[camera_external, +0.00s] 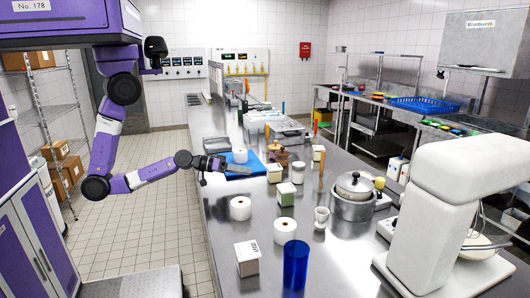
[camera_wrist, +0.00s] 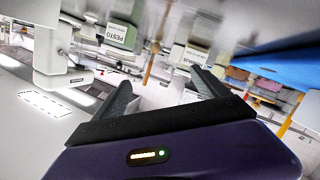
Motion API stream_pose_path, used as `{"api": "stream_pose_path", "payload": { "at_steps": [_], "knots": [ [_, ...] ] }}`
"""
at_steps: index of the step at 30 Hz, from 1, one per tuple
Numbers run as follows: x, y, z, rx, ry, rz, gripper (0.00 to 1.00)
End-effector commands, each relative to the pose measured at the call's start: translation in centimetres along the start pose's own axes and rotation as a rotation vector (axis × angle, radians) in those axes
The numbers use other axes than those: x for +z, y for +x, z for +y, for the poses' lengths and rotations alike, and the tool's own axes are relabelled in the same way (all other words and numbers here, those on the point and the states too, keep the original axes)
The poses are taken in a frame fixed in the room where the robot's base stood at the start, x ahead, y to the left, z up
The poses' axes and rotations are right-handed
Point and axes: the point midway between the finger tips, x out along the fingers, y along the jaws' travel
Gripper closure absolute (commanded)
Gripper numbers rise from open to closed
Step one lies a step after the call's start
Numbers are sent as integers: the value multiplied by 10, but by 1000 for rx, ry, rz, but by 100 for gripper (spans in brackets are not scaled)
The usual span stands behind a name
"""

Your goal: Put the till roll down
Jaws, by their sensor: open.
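Several white rolls that look like till rolls stand on the steel counter in the external view. One roll (camera_external: 240,156) is upright by the blue board (camera_external: 240,171), just beyond my gripper (camera_external: 218,164). A second roll (camera_external: 240,208) stands near the counter's left edge, and a third roll (camera_external: 284,231) stands nearer the camera. My gripper is at the left side of the counter, above its edge. In the wrist view my gripper (camera_wrist: 161,79) has its fingers spread with nothing held between them. I cannot tell whether it touches the nearest roll.
A labelled white box (camera_external: 247,260) and a blue cup (camera_external: 295,265) stand at the near end of the counter (camera_external: 330,258). A pot (camera_external: 352,205) and a white mixer (camera_external: 440,215) are at right. Small labelled containers, one marked PESTO (camera_wrist: 117,34), crowd the middle.

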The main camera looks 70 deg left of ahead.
Motion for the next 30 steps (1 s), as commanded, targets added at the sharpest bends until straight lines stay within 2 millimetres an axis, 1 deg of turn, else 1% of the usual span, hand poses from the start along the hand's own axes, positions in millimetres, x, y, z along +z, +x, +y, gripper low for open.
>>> {"api": "stream_pose_path", "payload": {
  "at_steps": [1,3,6,10,14,15,17,18,21,25,27,30],
  "knots": [
    [15,-20,-9,-43,-6,1,16],
    [26,-46,-22,-102,4,15,16],
    [37,-82,-38,-173,34,30,16],
    [46,-127,-54,-241,91,37,16],
    [49,-174,-66,-293,172,38,16],
    [49,-189,-69,-306,204,36,16],
    [46,-212,-73,-320,256,33,16],
    [44,-227,-74,-325,293,30,16],
    [36,-257,-75,-325,376,26,16],
    [28,-279,-73,-314,449,23,16],
    [25,-284,-72,-310,469,23,16],
    [24,-287,-72,-307,479,23,16]
  ]
}}
